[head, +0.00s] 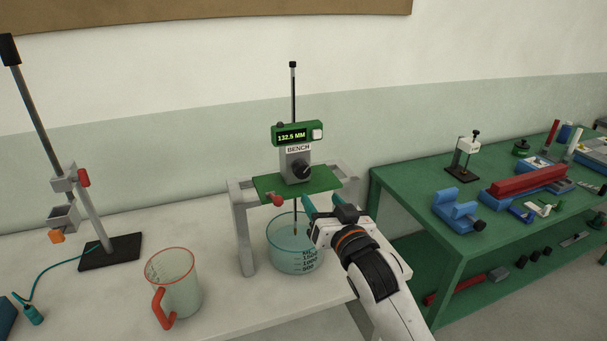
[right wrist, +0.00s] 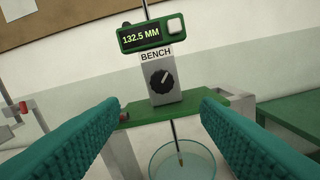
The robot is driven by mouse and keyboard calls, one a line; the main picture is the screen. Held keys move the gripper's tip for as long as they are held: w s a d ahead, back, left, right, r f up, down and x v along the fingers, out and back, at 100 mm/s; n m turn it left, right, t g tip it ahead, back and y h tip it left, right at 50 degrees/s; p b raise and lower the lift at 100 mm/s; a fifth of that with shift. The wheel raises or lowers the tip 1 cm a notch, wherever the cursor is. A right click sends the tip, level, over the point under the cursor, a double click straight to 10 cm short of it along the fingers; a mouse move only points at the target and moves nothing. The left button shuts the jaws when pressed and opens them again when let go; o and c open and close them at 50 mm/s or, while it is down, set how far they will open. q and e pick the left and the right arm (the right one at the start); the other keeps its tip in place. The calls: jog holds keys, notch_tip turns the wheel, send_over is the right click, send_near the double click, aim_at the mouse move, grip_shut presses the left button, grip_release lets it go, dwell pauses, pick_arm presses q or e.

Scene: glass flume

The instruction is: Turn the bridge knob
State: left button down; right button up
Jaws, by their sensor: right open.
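The bridge knob (head: 302,171) is a black dial on the front of a grey block labelled BENCH. In the right wrist view the knob (right wrist: 162,81) sits ahead, between and beyond the fingertips. A green display (head: 298,134) above it reads 132.5 MM. The block stands on a green plate (head: 265,186) across a grey bridge (head: 243,235). My right gripper (head: 321,204) is open and empty, in front of the bridge, below and right of the knob. Its teal fingers (right wrist: 160,118) are wide apart and do not touch the knob. My left gripper is not in view.
A glass beaker (head: 287,258) stands under the bridge with a thin rod hanging into it. A red-rimmed jug (head: 176,285) and a clamp stand (head: 100,225) are to the left. A green bench (head: 415,226) with tools stands right. The white tabletop (head: 235,313) is clear in front.

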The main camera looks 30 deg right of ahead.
aim_at(304, 173)
jog(key=w+d+n+p, duration=0.1)
jog(key=w, duration=0.2)
jog(key=w+d+n+p, duration=0.1)
jog(key=w, duration=0.3)
jog(key=w+d+n+p, duration=0.1)
jog(key=w, duration=0.2)
jog(key=shift+w+r, duration=0.1)
jog(key=shift+w, duration=0.15)
jog(key=shift+w+d, duration=0.1)
jog(key=shift+w, duration=0.55)
jog(key=shift+c, duration=0.4)
